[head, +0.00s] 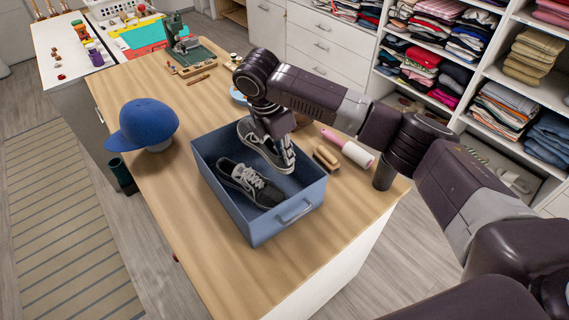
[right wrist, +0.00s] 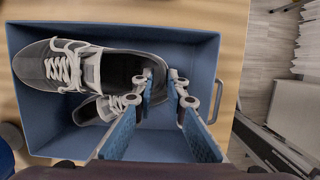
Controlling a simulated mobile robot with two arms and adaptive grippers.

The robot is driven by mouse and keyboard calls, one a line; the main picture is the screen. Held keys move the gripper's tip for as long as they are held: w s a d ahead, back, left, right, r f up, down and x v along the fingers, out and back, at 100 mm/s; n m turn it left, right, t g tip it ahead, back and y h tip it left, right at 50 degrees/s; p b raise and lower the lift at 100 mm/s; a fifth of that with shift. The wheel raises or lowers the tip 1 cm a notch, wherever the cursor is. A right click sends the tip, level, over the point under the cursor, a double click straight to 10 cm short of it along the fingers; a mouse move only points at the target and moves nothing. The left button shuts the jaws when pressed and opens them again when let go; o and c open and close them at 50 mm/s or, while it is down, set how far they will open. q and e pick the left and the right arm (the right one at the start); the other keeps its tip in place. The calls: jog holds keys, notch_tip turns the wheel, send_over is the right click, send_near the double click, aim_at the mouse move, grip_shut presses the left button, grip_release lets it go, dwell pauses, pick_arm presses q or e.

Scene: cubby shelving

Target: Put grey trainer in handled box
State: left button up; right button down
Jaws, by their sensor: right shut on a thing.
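The handled box (head: 265,232) is blue, open at the top, and stands on the wooden counter with a handle on its front wall. A dark trainer with white laces (head: 240,178) lies inside it. The grey trainer (head: 255,143) is tilted over the back part of the box. My right gripper (head: 285,162) is shut on its heel end. In the right wrist view the grey trainer (right wrist: 110,65) lies across the box interior, partly covering the dark trainer (right wrist: 92,112), with the fingers (right wrist: 165,85) at its heel. I cannot tell whether the two trainers touch. My left gripper is not in view.
A blue cap (head: 143,123) sits on a stand left of the box. A brush (head: 326,158) and a pink-handled lint roller (head: 347,147) lie close to its right. A green sewing machine (head: 184,45) stands at the back. The counter's front left is clear.

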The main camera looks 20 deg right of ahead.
aim_at(285, 168)
jog(key=x, duration=0.2)
jog(key=a+p+x, duration=0.1)
jog(key=x, duration=0.1)
jog(key=shift+s+f, duration=0.2)
jog(key=shift+f, duration=1.2)
jog(key=c, duration=2)
grip_release()
jog(key=shift+o, duration=0.3)
jog(key=shift+r, duration=0.1)
